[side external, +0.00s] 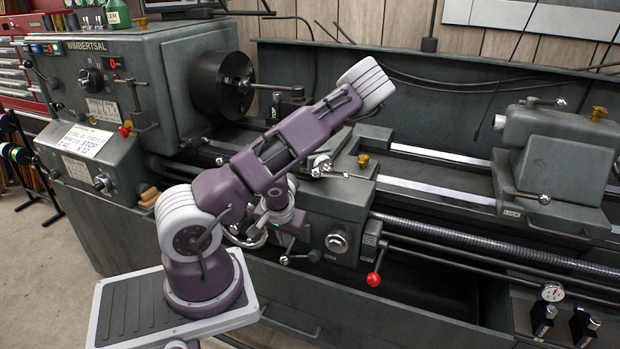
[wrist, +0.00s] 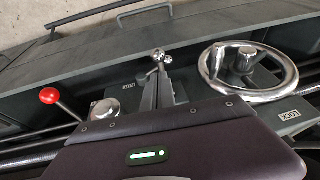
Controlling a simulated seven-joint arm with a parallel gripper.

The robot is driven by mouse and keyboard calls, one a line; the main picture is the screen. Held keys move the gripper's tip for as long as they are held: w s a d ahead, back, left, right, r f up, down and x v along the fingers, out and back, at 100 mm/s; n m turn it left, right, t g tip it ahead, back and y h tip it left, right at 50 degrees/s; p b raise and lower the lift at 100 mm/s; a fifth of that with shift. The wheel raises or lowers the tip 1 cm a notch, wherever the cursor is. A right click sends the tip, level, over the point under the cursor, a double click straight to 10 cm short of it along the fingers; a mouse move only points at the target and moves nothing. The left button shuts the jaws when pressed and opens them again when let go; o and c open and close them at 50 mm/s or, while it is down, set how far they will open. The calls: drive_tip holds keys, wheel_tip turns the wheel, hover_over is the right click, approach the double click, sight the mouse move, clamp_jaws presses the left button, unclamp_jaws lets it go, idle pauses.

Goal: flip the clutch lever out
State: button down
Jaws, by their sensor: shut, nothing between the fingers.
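The clutch lever appears to be the silver, ball-ended lever (side external: 285,259) on the front of the lathe carriage, between the handwheel and the red-ball lever. In the wrist view its silver ball (wrist: 158,55) stands just beyond my fingertips. My gripper (wrist: 163,84) points down at it with dark, narrow fingers, shut and empty. The fingers are right beside the lever; whether they touch it I cannot tell. In the side view my arm's end reaches down over the carriage front, and my fingers are hard to make out there. The lever's pivot is partly hidden.
A chrome handwheel (wrist: 248,70) is close on one side of my gripper. A red-ball lever (side external: 374,279) is on the other side, with a round silver knob (side external: 337,242) between. The lead screw (side external: 450,240) runs right. Open floor (side external: 50,270) lies left.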

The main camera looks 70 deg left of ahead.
drive_tip(key=shift+w+a+r+g+h, duration=0.4)
drive_tip(key=shift+w+a+r+h, duration=0.1)
drive_tip(key=shift+r, duration=0.15)
drive_tip(key=w+v, duration=0.1)
drive_tip(key=v, duration=1.2)
drive_tip(key=d+r+m+t, duration=0.2)
drive_tip(key=d+r+m, duration=0.2)
drive_tip(key=d+r, duration=0.7)
drive_tip(key=shift+w+y, duration=0.3)
drive_tip(key=shift+w, duration=0.05)
drive_tip(key=s+d+r+m+t+h, duration=0.1)
drive_tip(key=s+d+r+m, duration=0.1)
drive_tip(key=d, duration=0.3)
drive_tip(key=s+d+r+m+t+h, duration=0.1)
drive_tip(key=s+d+r+m+h, duration=0.1)
drive_tip(key=d, duration=0.4)
drive_tip(key=s+r+m, duration=0.1)
drive_tip(key=s, duration=0.1)
drive_tip(key=shift+s+r+t, duration=0.25)
drive_tip(key=shift+s+t, duration=0.05)
drive_tip(key=shift+s, duration=0.05)
